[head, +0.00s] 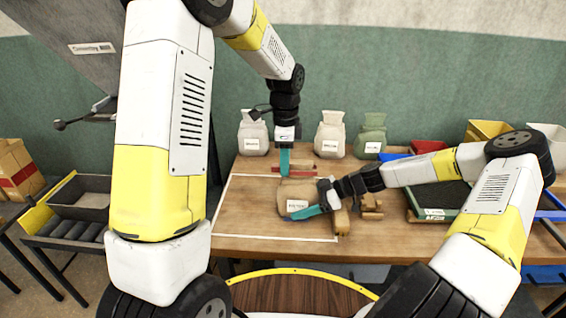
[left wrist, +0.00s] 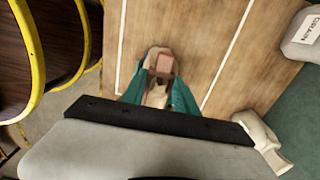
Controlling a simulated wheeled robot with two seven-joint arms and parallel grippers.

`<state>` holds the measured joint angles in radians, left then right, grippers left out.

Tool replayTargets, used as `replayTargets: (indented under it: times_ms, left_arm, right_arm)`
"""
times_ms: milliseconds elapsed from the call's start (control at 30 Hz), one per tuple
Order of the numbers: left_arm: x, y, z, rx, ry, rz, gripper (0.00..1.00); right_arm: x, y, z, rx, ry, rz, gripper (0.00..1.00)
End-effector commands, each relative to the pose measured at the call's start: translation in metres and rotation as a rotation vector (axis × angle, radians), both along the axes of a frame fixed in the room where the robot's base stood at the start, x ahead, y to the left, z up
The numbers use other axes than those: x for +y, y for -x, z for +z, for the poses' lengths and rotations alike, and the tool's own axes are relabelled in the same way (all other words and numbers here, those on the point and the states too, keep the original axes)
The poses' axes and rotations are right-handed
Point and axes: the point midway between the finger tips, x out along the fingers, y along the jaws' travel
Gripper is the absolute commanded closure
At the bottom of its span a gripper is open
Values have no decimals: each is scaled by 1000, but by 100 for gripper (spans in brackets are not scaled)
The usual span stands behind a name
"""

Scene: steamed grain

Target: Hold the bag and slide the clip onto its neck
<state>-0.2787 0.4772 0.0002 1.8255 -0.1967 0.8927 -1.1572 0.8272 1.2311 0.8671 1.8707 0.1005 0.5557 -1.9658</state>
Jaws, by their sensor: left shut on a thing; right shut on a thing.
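A small tan bag (head: 297,190) with a white label lies on the wooden table. My right gripper (head: 308,212) reaches in from the right and is shut on it, its teal finger beside the label. My left gripper (head: 284,165) points straight down behind the bag and is shut on a red clip (head: 306,169). In the left wrist view, the reddish clip (left wrist: 165,64) shows between the teal fingers, with tan material close by. The fingers hide part of the clip, and I cannot tell whether it touches the bag's neck.
Three filled sacks, white (head: 253,135), beige (head: 330,137) and green (head: 371,138), stand along the back. Loose wooden pieces (head: 372,204) lie right of the bag. A dark tray (head: 436,198) and coloured bins (head: 489,130) stand farther right. The table's left front is clear.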

Motion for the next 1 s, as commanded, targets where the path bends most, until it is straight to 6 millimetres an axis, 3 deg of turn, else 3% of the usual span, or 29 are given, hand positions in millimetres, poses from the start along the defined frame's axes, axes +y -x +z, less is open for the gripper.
replayTargets:
  times_ms: [400, 433, 533, 867, 1000]
  left_arm:
    - [-4, 0, 0, 0, 0, 0, 100]
    - [-4, 0, 0, 0, 0, 0, 59]
    - [-4, 0, 0, 0, 0, 0, 39]
    - [-4, 0, 2, -1, 0, 0, 39]
    - [-4, -1, 15, -4, 1, 0, 39]
  right_arm:
    - [1, 1, 0, 1, -1, 2, 46]
    - [1, 1, 0, 1, -1, 2, 46]
    - [1, 1, 0, 1, -1, 2, 46]
    - [1, 1, 0, 1, -1, 2, 46]
    - [1, 1, 0, 1, -1, 2, 46]
